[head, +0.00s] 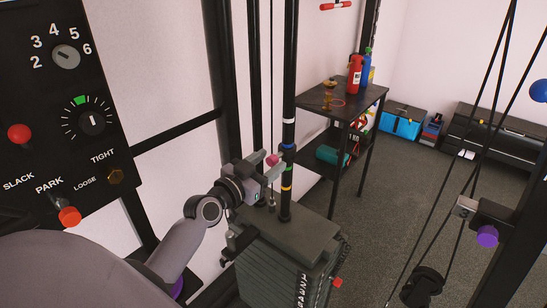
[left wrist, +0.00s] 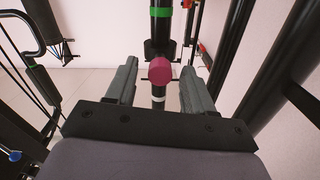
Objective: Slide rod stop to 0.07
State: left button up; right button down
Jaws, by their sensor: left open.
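The rod stop shows a round magenta knob (head: 272,160) on a dark upright rod (head: 288,92) with coloured bands. In the left wrist view the magenta knob (left wrist: 160,70) is near the centre, in front of a dark collar (left wrist: 158,48) on the rod. My left gripper (head: 268,168) is open at the rod. In the left wrist view its two fingers (left wrist: 160,84) stand on either side of the knob with a gap at each side. I cannot tell how deep the knob sits between them. My right gripper is not in view.
A weight stack (head: 285,250) stands below the gripper. A black panel (head: 60,100) with dials and levers is at the left. A dark shelf (head: 335,105) with bottles stands behind the rod. Cables and a purple knob (head: 487,236) are at the right. The grey floor (head: 400,190) is open between.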

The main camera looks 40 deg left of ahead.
aim_at(283, 173)
pick_arm(q)
jog(key=shift+w+d, duration=0.1)
jog(key=shift+w, duration=1.05)
grip_shut()
notch_tip(283, 173, down, 7)
jog(key=b, duration=0.6)
jog(key=shift+f, duration=0.1)
grip_release()
jog(key=s, duration=0.7)
jog(key=shift+a, duration=0.3)
